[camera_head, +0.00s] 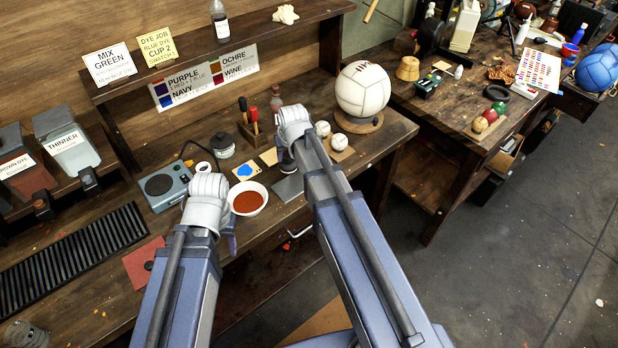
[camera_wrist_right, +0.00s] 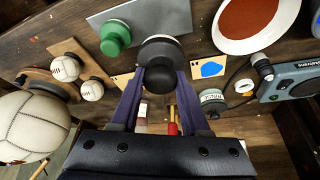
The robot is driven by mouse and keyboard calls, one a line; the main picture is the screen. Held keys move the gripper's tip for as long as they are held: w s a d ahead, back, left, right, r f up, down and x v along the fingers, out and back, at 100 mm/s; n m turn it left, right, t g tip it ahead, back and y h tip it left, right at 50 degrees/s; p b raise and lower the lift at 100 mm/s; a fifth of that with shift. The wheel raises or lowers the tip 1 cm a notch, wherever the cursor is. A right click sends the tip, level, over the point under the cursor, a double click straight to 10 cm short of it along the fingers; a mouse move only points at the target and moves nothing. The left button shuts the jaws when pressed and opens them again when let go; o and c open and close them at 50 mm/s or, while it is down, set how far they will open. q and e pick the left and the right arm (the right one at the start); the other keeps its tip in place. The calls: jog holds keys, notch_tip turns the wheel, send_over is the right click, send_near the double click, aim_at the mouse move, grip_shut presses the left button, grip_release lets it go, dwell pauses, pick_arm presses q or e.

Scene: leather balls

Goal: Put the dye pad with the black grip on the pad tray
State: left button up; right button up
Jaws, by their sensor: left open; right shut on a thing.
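The dye pad with the black grip (camera_wrist_right: 160,62) is between the fingers of my right gripper (camera_wrist_right: 158,85), which is shut on its dark knob. Its round base overlaps the near edge of the grey pad tray (camera_wrist_right: 180,18); I cannot tell whether it touches. A pad with a green grip (camera_wrist_right: 115,38) stands on that tray. In the head view the tray (camera_head: 287,189) shows beside my right gripper (camera_head: 287,163), whose arm hides both pads. My left gripper (camera_head: 231,240) is open near the bench's front edge, mostly hidden behind its own wrist.
A bowl of red-brown dye (camera_head: 248,198) stands left of the tray. A blue swatch card (camera_head: 247,170), a hot plate (camera_head: 164,187) and a lidded jar (camera_head: 222,145) are behind and left. Two small white balls (camera_head: 339,142) and a large white ball (camera_head: 362,89) stand to the right.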

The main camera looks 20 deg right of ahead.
jog(key=shift+s+a+r, duration=0.1)
jog(key=shift+a+r, duration=0.05)
jog(key=shift+r, duration=0.15)
jog(key=b, duration=1)
send_over(289, 187)
notch_tip(289, 187, down, 10)
jog(key=shift+f, duration=0.25)
pick_arm(q)
notch_tip(289, 187, down, 10)
jog(key=shift+r, duration=0.2)
pick_arm(e)
jog(key=shift+r, duration=0.15)
pick_arm(q)
jog(key=shift+f, duration=0.1)
pick_arm(e)
jog(key=o, duration=0.7)
jog(key=shift+f, duration=0.25)
jog(key=o, duration=0.5)
jog(key=shift+r, duration=0.1)
